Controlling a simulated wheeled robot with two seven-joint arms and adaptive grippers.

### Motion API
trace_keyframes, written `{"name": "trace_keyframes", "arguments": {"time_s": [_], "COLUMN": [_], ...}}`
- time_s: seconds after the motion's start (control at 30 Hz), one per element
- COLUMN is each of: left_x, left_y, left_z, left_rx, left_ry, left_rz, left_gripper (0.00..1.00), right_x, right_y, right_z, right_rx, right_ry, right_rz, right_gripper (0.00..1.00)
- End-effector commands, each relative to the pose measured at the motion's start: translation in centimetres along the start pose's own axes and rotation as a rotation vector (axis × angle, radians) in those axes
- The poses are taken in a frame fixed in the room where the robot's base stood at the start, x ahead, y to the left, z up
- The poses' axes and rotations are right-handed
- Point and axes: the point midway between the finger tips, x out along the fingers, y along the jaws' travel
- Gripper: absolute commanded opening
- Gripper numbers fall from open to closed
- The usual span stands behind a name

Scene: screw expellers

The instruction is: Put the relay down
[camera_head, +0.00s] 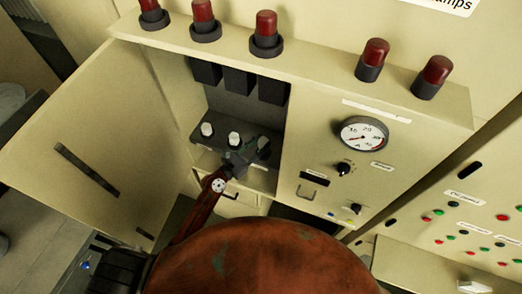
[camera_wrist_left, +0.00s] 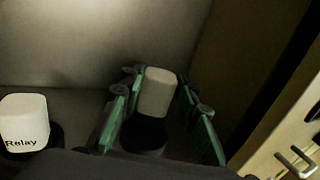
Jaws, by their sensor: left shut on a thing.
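My left gripper (camera_head: 258,147) reaches into the open cabinet (camera_head: 150,30), at the right end of a dark relay shelf. In the left wrist view its green fingers (camera_wrist_left: 160,100) stand on both sides of a white-topped relay (camera_wrist_left: 158,92) with a black lower part, and they are shut on it. The held relay looks upright. I cannot tell whether its bottom touches the shelf. In the head view the gripper hides most of it. Two other white-topped relays (camera_head: 207,129) (camera_head: 234,139) stand to its left. The nearer one, marked "Relay" (camera_wrist_left: 22,120), shows in the left wrist view.
The cabinet door (camera_head: 85,130) hangs open on the left. Dark blocks (camera_head: 239,81) hang above the relays. A panel with a gauge (camera_head: 364,134) and knobs is right of the opening. Red lamps (camera_head: 266,30) stand along the top. My rusty body fills the bottom.

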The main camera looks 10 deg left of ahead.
Motion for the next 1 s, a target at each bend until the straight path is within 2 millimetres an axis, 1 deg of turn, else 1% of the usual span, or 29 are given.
{"name": "trace_keyframes", "arguments": {"time_s": [0.2, 0.3, 0.6, 0.73, 0.77, 1.0], "left_x": [0.0, 0.0, 0.0, 0.0, 0.0, 0.0], "left_y": [0.0, 0.1, 0.0, 0.0, 0.0, 0.0], "left_z": [-3.0, -4.0, -4.0, -4.4, -4.4, -4.3], "left_rx": [0.001, 0.000, 0.001, 0.000, 0.000, 0.000], "left_ry": [0.001, 0.001, -0.001, -0.001, 0.000, 0.000], "left_rz": [0.000, 0.000, 0.001, 0.001, 0.000, 0.000], "left_gripper": [0.04, 0.04, 0.04, 0.04, 0.30, 0.46], "right_x": [1.6, 2.1, 2.0, 2.3, 2.3, 2.2], "right_y": [-0.2, -0.2, -0.2, -0.1, 0.0, 0.1], "right_z": [0.2, 0.2, 0.2, 0.3, 0.3, 0.2], "right_rx": [0.000, 0.000, 0.000, 0.000, 0.000, -0.001], "right_ry": [-0.001, -0.001, 0.000, -0.001, -0.001, 0.000], "right_rz": [-0.002, -0.001, -0.001, 0.000, 0.000, 0.002], "right_gripper": [0.51, 0.51, 0.51, 0.51, 0.51, 0.51]}}
